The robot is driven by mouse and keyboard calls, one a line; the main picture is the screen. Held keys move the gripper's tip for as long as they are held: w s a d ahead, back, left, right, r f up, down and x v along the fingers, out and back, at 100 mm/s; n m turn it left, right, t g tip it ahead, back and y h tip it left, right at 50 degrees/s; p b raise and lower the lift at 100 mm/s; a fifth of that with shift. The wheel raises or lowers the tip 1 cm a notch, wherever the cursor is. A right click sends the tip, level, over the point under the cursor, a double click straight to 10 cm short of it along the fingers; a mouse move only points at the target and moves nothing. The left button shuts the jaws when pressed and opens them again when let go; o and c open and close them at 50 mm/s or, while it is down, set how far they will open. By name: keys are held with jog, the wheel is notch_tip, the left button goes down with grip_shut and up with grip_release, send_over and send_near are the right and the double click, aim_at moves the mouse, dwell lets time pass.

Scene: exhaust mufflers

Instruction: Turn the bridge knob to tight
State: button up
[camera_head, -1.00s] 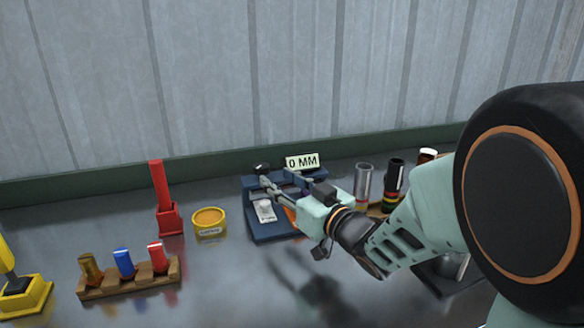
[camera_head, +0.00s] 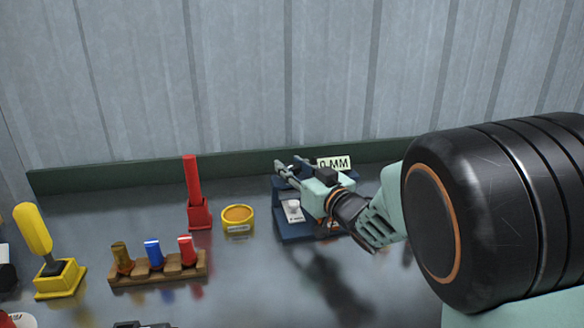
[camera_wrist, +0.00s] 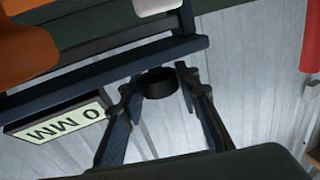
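The bridge (camera_head: 277,205) is a dark blue frame standing on the bench near the back wall. Its blue beam (camera_wrist: 55,98) crosses the wrist view, with a pale "0 MM" plate (camera_wrist: 58,122); the plate also shows in the head view (camera_head: 334,162). The knob (camera_wrist: 160,84) is a short dark cylinder at the beam's edge. My gripper (camera_head: 287,167) is over the top left of the bridge. In the wrist view its fingers are apart, one on each side of the knob; I cannot tell whether they touch it. The knob is hard to make out in the head view.
Left of the bridge are a yellow tin (camera_head: 238,218), a red upright tool (camera_head: 196,200), a wooden rack (camera_head: 160,270) with coloured pieces, and a yellow-handled tool (camera_head: 45,250). A wall stands close behind. The front middle of the bench is mostly clear.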

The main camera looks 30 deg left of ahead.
jog(key=c, duration=0.5)
jog(key=shift+c, duration=0.2)
